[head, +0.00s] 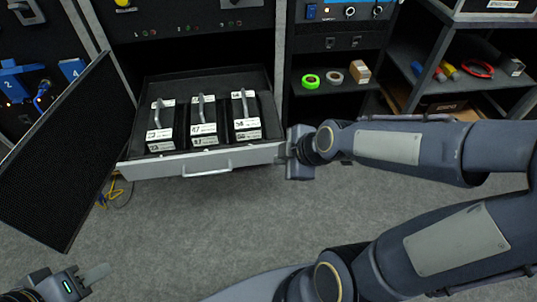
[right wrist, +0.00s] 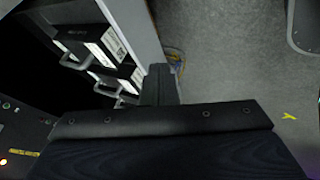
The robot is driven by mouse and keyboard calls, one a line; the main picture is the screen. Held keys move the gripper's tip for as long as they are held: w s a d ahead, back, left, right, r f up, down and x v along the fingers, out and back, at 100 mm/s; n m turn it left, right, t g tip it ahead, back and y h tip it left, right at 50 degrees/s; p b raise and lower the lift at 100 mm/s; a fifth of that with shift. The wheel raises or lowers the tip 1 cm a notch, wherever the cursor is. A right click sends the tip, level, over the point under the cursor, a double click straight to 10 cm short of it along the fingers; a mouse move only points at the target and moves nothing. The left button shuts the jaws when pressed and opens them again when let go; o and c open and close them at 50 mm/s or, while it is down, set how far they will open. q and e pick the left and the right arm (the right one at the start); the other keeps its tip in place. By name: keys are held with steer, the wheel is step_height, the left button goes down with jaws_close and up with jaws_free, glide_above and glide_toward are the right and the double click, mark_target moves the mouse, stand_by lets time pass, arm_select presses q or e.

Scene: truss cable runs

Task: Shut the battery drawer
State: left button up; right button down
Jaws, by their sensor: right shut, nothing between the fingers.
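The battery drawer (head: 262,153) is pulled out of the middle rack. Its pale front has a bar handle (head: 207,171). Three batteries with grey handles and white labels stand in a row in it: left (head: 160,127), middle (head: 203,122) and right (head: 245,115). My right gripper (head: 285,152) is at the right end of the drawer front; whether it touches cannot be told. In the right wrist view, its shut, empty fingers (right wrist: 160,85) show beside the pale drawer front (right wrist: 135,25). My left gripper (head: 95,273) is low at the left, away from the drawer; its jaw opening is unclear.
A dark mesh door (head: 55,150) stands open left of the drawer. Yellow cable (head: 112,190) lies on the floor by it. Right shelves hold a green tape roll (head: 310,80), a pale roll (head: 336,78) and a small box (head: 360,71). The grey floor before the drawer is clear.

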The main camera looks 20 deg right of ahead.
mark_target(259, 153)
steer(key=shift+w+a+f+b, duration=0.1)
steer(key=shift+w+f+b, duration=0.1)
steer(key=shift+w+f, duration=0.9)
steer(key=shift+w+a+f+b, duration=0.1)
steer(key=shift+w+f+b, duration=0.15)
steer(key=shift+w+f, duration=0.8)
steer(key=shift+w+a+f+b, duration=0.15)
steer(key=shift+w+f, duration=0.35)
steer(key=shift+w, duration=1.15)
steer(key=shift+w+d, duration=0.1)
steer(key=shift+d, duration=0.05)
